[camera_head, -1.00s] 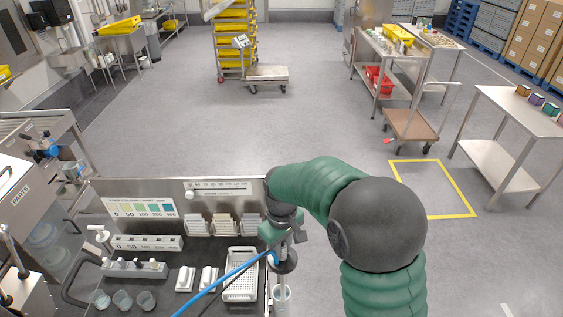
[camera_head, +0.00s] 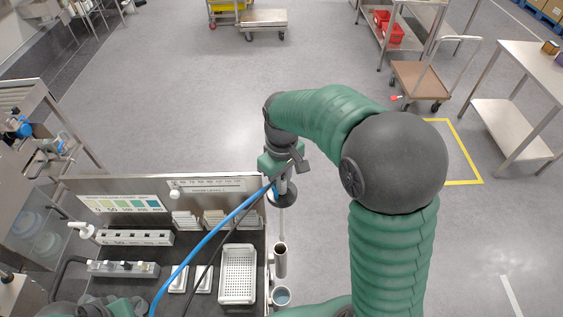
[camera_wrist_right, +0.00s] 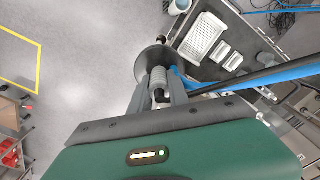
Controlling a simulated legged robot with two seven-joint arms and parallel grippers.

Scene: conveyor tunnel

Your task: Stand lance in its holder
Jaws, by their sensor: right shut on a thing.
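My right gripper (camera_head: 283,172) is shut on the lance, above the right edge of the bench. The lance has a dark round disc (camera_head: 283,196) and a thin pale rod (camera_head: 282,222) pointing down. In the right wrist view, the fingers (camera_wrist_right: 159,92) close around its grey ribbed grip (camera_wrist_right: 158,77). A metal tube (camera_head: 280,263), apparently the holder, stands upright at the bench's right edge. The rod's lower end meets the tube's mouth in the head view; I cannot tell if it is inside. The left gripper is not in view.
A blue hose (camera_head: 212,239) and a black cable cross the bench. A white perforated tray (camera_head: 237,296) lies left of the tube. A cup (camera_head: 281,296) is in front of the tube. A panel (camera_head: 120,190) rises at the back.

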